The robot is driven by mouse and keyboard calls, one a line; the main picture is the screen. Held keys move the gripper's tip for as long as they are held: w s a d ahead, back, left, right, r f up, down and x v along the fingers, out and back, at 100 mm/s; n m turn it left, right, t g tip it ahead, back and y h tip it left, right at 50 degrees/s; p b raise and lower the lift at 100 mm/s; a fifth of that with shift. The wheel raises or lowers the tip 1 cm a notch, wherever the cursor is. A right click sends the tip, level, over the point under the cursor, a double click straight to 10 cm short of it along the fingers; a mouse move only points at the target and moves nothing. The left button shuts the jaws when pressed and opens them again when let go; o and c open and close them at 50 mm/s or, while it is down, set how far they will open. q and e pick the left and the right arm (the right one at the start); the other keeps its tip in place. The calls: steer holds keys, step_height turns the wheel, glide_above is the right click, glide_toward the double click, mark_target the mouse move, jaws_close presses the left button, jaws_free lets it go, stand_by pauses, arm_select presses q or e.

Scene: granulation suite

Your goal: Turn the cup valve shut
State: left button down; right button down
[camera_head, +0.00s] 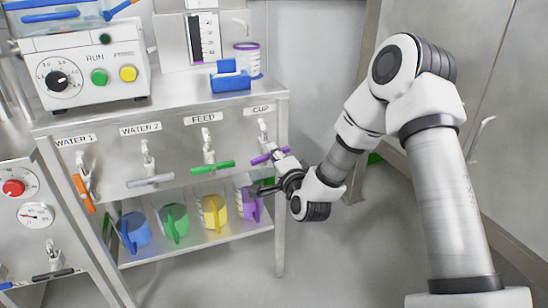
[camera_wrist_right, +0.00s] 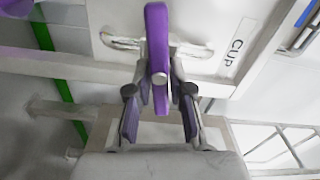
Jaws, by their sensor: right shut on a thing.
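The cup valve has a purple lever handle (camera_head: 268,156) under the CUP label (camera_head: 261,111), at the right end of the steel panel. In the head view the handle lies roughly crosswise, slightly tilted. In the right wrist view the purple handle (camera_wrist_right: 157,40) runs lengthwise from the top edge down between the fingers. My right gripper (camera_head: 281,163) is at the handle from the right, and in the wrist view its fingers (camera_wrist_right: 160,85) are shut on the handle, one on each side. The valve body is partly hidden. My left gripper is not in view.
Green (camera_head: 212,166), grey (camera_head: 150,181) and orange (camera_head: 83,193) valve handles sit to the left. A purple jug (camera_head: 250,206) and yellow, green and blue jugs stand on the shelf below. A blue holder (camera_head: 230,83) sits above. Open floor lies right of the bench.

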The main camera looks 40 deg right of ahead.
steer(key=shift+f+m+b, duration=0.15)
steer(key=shift+m+b, duration=0.3)
steer(key=shift+m, duration=0.65)
steer(key=c, duration=1)
jaws_free()
steer(key=shift+c, duration=0.2)
steer(key=shift+s, duration=0.1)
steer(key=v, duration=0.7)
steer(key=shift+s, duration=0.15)
